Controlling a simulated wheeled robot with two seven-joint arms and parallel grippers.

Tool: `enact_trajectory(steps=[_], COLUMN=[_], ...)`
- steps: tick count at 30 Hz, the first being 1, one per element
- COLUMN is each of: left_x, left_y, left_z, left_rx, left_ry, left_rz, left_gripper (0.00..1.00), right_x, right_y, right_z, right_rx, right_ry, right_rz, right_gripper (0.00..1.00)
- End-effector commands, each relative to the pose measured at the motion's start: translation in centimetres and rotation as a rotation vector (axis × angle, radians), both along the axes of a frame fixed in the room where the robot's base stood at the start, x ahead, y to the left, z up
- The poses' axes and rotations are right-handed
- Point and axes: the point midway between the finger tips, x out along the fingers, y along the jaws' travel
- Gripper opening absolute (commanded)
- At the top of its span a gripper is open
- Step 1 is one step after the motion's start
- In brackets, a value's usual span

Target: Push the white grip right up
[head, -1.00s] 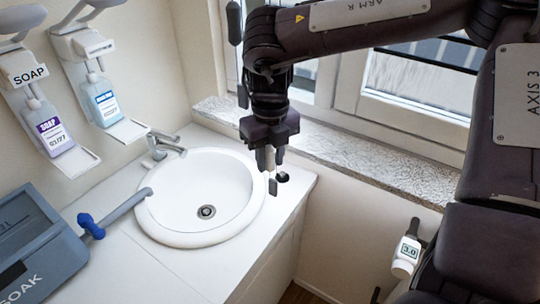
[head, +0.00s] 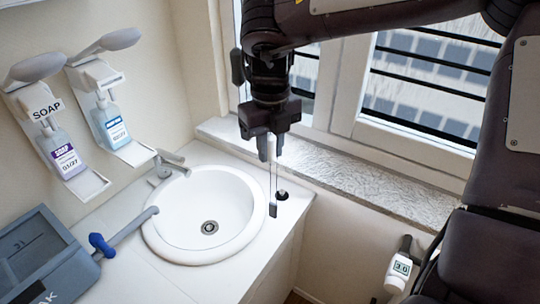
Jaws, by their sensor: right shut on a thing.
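My right gripper (head: 271,149) hangs in front of the window corner, above the far right edge of the sink counter. Its fingers are shut on the white grip, which they almost wholly hide. Below the fingers, thin upright lines (head: 271,182) like cords or a slim rod run down to a small grey end piece (head: 272,210). The end piece shows in front of the counter edge. My left gripper is not in view.
A white round sink (head: 157,232) with a tap (head: 168,163) is left of the gripper. A small black knob (head: 282,195) shows close by. The window sill (head: 350,180) runs behind. Two wall dispensers (head: 62,158) (head: 113,128) and a grey soak box (head: 40,255) are at left.

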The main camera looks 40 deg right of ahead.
Motion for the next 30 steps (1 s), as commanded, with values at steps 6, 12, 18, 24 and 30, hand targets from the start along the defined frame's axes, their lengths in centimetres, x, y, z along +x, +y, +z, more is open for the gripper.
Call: enact_trajectory(steps=[6,12,18,24,30], left_x=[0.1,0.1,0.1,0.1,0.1], left_y=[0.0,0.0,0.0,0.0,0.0], left_z=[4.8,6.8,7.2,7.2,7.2], left_rx=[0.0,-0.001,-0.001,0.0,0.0], left_ry=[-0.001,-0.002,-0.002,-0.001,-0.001], left_rz=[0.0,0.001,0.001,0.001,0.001], left_gripper=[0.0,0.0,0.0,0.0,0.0], right_x=[0.1,0.1,0.1,0.1,0.1], right_y=[0.0,0.0,0.1,0.1,0.1], right_z=[6.4,8.9,9.6,9.5,9.5], right_rx=[0.0,0.002,0.002,0.003,0.003], right_ry=[-0.003,-0.002,-0.002,-0.003,-0.003], right_rz=[-0.001,0.0,0.0,0.001,0.001], right_gripper=[0.0,0.0,0.0,0.0,0.31])
